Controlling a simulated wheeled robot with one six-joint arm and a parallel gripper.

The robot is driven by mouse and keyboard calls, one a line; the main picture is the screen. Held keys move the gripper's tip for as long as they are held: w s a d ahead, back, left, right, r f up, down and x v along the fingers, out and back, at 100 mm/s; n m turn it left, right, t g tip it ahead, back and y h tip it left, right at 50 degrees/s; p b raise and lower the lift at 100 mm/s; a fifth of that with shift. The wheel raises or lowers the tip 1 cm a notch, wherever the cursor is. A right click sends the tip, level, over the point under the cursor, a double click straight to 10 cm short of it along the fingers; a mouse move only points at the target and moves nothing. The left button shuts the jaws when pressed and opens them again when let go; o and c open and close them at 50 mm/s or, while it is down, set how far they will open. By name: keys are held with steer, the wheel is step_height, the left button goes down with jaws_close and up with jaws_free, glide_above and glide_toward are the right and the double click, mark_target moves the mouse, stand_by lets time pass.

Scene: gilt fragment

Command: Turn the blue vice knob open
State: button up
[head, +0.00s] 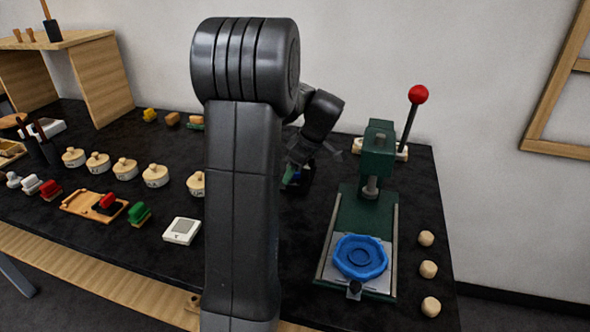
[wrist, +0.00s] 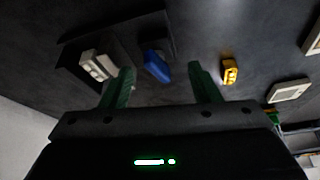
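In the wrist view a blue elongated knob (wrist: 157,66) shows ahead of my gripper (wrist: 163,85), between the lines of its two green fingers. The fingers are apart, with nothing between their tips that I can see held. The knob stands beside a dark block-like body (wrist: 88,47) with a pale ribbed piece (wrist: 98,66) on it, which may be the vice. In the head view my gripper (head: 297,176) is low over the table behind my arm, mostly hidden. A little blue shows there; I cannot tell whether the fingers touch the knob.
A green press (head: 377,160) with a red-balled lever stands to the right, a blue octagonal dish (head: 360,257) on its bed. Several pale balls (head: 428,269) lie right of it. Round tins (head: 155,176), brushes and a white scale (head: 182,231) fill the left. A yellow piece (wrist: 229,71) is near my gripper.

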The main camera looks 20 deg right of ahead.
stand_by(0.3)
steer(key=m+h+p, duration=0.1)
steer(key=m+p, duration=0.1)
steer(key=m, duration=0.2)
steer(key=shift+s+r+t, duration=0.1)
steer(key=shift+t, duration=0.3)
steer(key=m+h+p, duration=0.2)
steer(key=m+p, duration=0.1)
steer(key=m, duration=0.2)
steer(key=shift+a+p, duration=0.15)
steer(key=shift+p, duration=0.15)
steer(key=shift+a+m+h+p, duration=0.1)
steer(key=shift+m+h+p, duration=0.4)
steer(key=shift+m, duration=0.6)
steer(key=shift+f+m+h+b, duration=0.1)
steer(key=shift+m+h+b, duration=0.2)
steer(key=shift+m, duration=0.6)
steer(key=shift+f+m+h+b, duration=0.1)
steer(key=shift+m+h, duration=0.3)
steer(key=shift+m, duration=0.5)
steer(key=v, duration=1.4)
steer(key=shift+w, duration=0.35)
steer(key=shift+r, duration=0.1)
steer(key=shift+c, duration=0.5)
